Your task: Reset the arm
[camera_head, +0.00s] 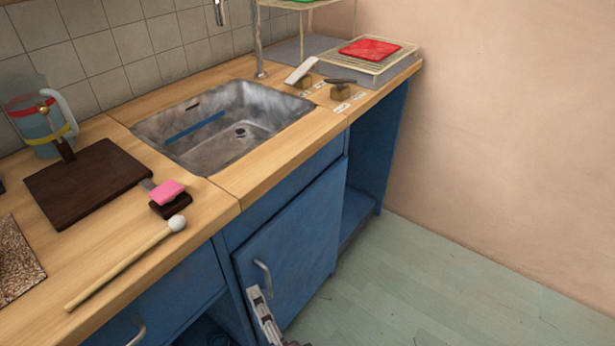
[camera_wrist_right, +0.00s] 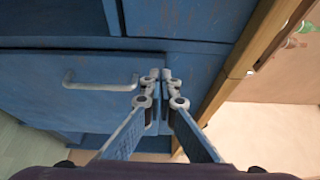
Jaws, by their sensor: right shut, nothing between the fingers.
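My right gripper (camera_head: 255,292) is in front of the blue cabinet door (camera_head: 298,232), just below its grey handle (camera_head: 264,278) in the head view. In the right wrist view my right gripper (camera_wrist_right: 160,76) has its fingertips together, with nothing held between them. The cabinet handle (camera_wrist_right: 100,84) lies to the left of the fingers there, and I see no grip on it. My left gripper is not in view.
A red item (camera_head: 370,49) lies on a rack. The floor (camera_head: 440,290) at right is clear.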

